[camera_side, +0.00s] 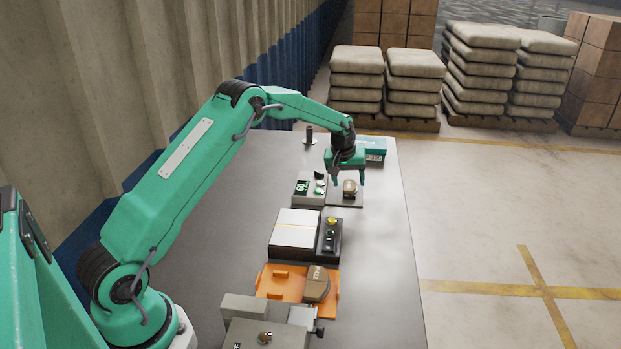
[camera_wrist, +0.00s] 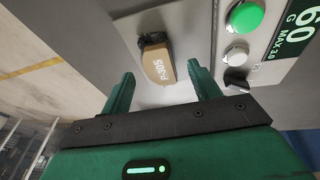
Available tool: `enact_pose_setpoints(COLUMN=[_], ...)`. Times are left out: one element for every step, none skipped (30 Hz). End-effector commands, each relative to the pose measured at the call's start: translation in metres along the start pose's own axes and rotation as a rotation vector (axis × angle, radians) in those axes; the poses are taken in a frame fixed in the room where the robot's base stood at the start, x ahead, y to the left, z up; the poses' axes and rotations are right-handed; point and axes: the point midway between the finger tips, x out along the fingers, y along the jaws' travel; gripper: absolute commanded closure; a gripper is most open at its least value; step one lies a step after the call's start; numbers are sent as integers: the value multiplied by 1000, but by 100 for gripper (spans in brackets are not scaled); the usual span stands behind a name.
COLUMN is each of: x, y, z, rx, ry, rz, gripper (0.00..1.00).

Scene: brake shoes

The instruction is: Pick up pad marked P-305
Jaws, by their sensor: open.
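The brown pad marked P-305 (camera_wrist: 158,65) lies on the light plate of a weighing device in the wrist view, its label facing up. In the side view the pad (camera_side: 349,188) sits below my gripper (camera_side: 348,181). My gripper is open, and its two green fingers (camera_wrist: 162,90) are spread in the wrist view, with the pad ahead of and between their tips. I see no contact between fingers and pad. Another brown pad (camera_side: 316,284) lies on an orange tray (camera_side: 297,309) nearer the front; its marking is too small to read.
The device's panel (camera_side: 308,188) with a display and buttons stands just left of the pad. A white-topped box (camera_side: 297,223), a button box (camera_side: 330,236) and a grey vise-like fixture (camera_side: 265,333) stand along the table. The table's right strip (camera_side: 382,230) is clear.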

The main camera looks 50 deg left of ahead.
Motion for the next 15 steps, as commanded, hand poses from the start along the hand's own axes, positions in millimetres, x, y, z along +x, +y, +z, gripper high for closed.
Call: enact_pose_setpoints(x=[5,7,9,10,11,12,12,12,12,12,12,12,12,12,12], y=[0,0,0,0,0,0,0,0,0,0,0,0,0,0,0], z=[0,0,0,0,0,0,0,0,0,0,0,0,0,0,0], rx=[0,0,0,0,0,0,0,0,0,0,0,0,0,0,0], ry=[0,0,-1,-1,0,0,0,0,0,0,0,0,0,0,0], rz=[0,0,0,0,0,0,0,0,0,0,0,0,0,0,0], gripper=[38,38,38,38,38,38,38,38,38,38,38,38,38,38,38])
